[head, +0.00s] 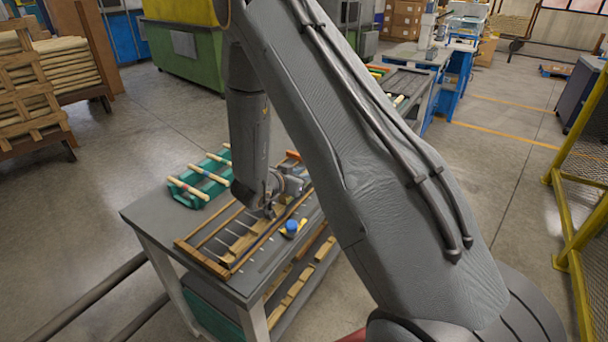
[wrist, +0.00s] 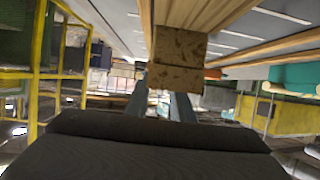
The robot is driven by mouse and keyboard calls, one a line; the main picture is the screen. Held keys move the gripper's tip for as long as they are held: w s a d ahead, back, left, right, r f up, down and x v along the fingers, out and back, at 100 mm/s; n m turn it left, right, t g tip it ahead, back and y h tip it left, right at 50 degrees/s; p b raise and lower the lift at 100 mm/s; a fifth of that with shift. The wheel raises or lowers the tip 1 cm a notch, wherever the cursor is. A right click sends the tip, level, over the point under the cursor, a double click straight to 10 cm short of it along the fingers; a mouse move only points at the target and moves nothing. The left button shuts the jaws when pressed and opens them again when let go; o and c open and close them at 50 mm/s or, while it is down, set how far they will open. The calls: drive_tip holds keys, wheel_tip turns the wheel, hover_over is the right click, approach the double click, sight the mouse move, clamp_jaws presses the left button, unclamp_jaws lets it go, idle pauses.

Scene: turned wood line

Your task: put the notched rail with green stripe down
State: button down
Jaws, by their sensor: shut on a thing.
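My gripper (head: 274,205) is low over the grey workbench (head: 150,213) in the head view, partly hidden by my own arm. In the wrist view my gripper (wrist: 162,106) is shut on a wooden rail (wrist: 179,62), whose pale brown end faces the camera between the fingers. In the head view a wooden piece (head: 243,247), seemingly this rail, runs below the gripper inside a wooden frame with thin grey dividers. I see no green stripe or notches on it. I cannot tell whether it rests on the frame or hangs just above.
A green rack (head: 180,192) with striped round bars stands behind the frame. A blue-topped object (head: 291,226) sits close to the right of my gripper. Wooden pieces (head: 290,297) lie on the lower shelf. A yellow guard fence (head: 568,225) stands at right.

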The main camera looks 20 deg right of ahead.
drive_tip(key=shift+f, duration=0.1)
drive_tip(key=shift+f, duration=0.35)
drive_tip(key=shift+f+b, duration=0.15)
drive_tip(key=shift+b, duration=0.15)
drive_tip(key=c, duration=1.5)
unclamp_jaws()
drive_tip(key=shift+s+f, duration=0.15)
drive_tip(key=shift+c, duration=0.2)
